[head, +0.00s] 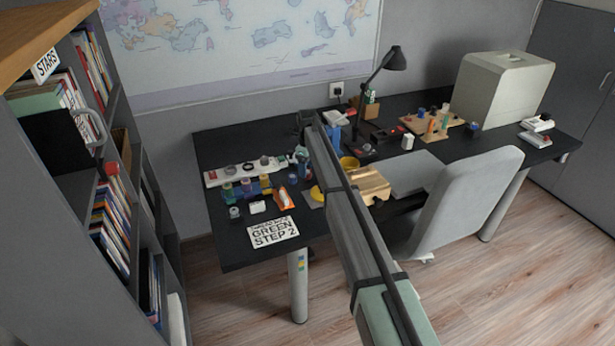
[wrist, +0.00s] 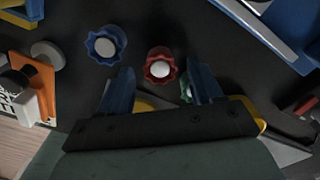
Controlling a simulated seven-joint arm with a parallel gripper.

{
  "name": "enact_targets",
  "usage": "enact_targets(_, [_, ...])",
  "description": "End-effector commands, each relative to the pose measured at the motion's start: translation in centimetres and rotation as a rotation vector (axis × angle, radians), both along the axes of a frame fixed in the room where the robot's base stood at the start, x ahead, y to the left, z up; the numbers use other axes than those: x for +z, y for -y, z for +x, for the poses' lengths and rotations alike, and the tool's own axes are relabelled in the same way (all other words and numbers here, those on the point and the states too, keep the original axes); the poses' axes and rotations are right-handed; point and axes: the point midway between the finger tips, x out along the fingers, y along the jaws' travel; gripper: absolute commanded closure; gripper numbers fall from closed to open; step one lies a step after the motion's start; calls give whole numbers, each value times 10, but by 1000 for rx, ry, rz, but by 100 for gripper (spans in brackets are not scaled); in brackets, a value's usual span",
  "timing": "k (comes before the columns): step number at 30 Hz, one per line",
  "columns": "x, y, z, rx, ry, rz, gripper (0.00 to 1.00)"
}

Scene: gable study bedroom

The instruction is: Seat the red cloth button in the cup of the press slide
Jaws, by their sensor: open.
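A red scalloped round piece with a pale centre, which looks like the red cloth button (wrist: 161,66), lies on the dark desk. In the wrist view it shows between the tips of the two blue fingers of my gripper (wrist: 158,80). The fingers are open and apart from it at both sides; I cannot tell how high they are above it. A blue and silver edge (wrist: 262,28) at the upper right of the wrist view may belong to the press; its slide and cup cannot be made out. In the head view my arm hides the area around the gripper.
A blue scalloped piece (wrist: 104,45) lies left of the red one; a green one (wrist: 186,90) is partly behind the right finger. An orange object (wrist: 37,82) is at far left. The desk also holds a white rack (head: 213,179), a lamp (head: 394,58) and a sign (head: 272,232).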

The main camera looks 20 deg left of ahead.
Motion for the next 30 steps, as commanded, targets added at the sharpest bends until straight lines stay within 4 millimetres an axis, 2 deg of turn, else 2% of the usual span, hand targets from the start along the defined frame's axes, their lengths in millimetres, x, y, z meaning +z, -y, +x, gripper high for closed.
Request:
enact_targets(4, [-19,0,0,0,0,0,35])
enact_targets(12, [-23,0,0,0,1,0,35])
enact_targets(30, [-23,0,0,0,1,0,91])
